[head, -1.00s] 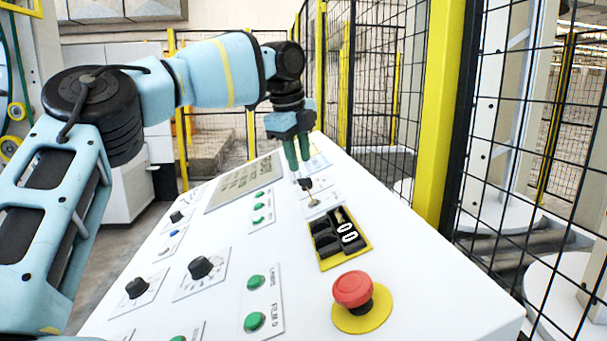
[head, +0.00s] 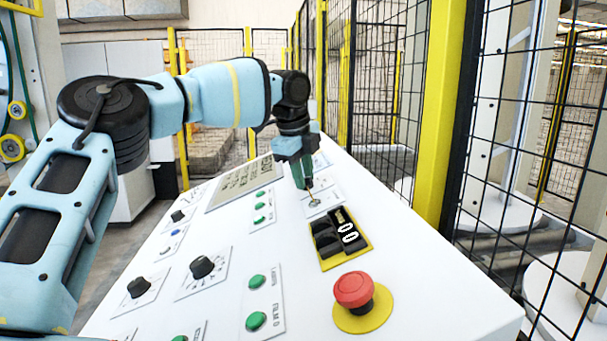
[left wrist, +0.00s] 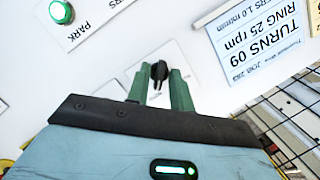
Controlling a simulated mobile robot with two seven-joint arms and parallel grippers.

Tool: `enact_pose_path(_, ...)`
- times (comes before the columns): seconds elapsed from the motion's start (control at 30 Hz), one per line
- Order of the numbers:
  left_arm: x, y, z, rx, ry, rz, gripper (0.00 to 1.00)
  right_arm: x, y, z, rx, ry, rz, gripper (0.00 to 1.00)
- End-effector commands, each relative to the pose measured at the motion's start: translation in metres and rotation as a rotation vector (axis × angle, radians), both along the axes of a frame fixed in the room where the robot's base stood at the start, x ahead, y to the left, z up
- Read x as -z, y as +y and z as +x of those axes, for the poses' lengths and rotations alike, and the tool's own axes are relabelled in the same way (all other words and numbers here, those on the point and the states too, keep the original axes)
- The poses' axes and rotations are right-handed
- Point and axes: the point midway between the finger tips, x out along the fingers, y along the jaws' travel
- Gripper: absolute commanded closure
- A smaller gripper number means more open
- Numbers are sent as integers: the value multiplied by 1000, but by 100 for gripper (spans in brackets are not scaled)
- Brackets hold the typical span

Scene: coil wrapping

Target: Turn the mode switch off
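The mode switch appears to be the small black knob (left wrist: 159,71) on a pale plate in the left wrist view. My left gripper (left wrist: 157,77) has its two green fingers apart, one on each side of the knob near the fingertips. I cannot tell whether either finger touches it. In the head view, my left gripper (head: 304,184) points down at the far right part of the white console (head: 225,305), and its fingers mostly hide the knob. The switch's marked position cannot be read. My right gripper is not in view.
A metal key-like switch (head: 314,203) sits just nearer than the fingers. Green buttons (head: 257,282) and black knobs (head: 202,267) lie left. A mesh fence (head: 545,150) stands right.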

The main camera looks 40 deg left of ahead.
Motion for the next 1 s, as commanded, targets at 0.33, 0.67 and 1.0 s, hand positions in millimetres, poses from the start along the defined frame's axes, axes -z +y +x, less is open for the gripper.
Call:
enact_pose_path(0.33, 2, 0, 1, -72, 24, -25, 100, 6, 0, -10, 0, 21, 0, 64)
enact_pose_path(0.67, 4, 0, 2, -301, 92, -105, 100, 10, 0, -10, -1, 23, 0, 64)
enact_pose_path(1.0, 4, 1, 3, -546, 163, -189, 100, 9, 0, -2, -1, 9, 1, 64)
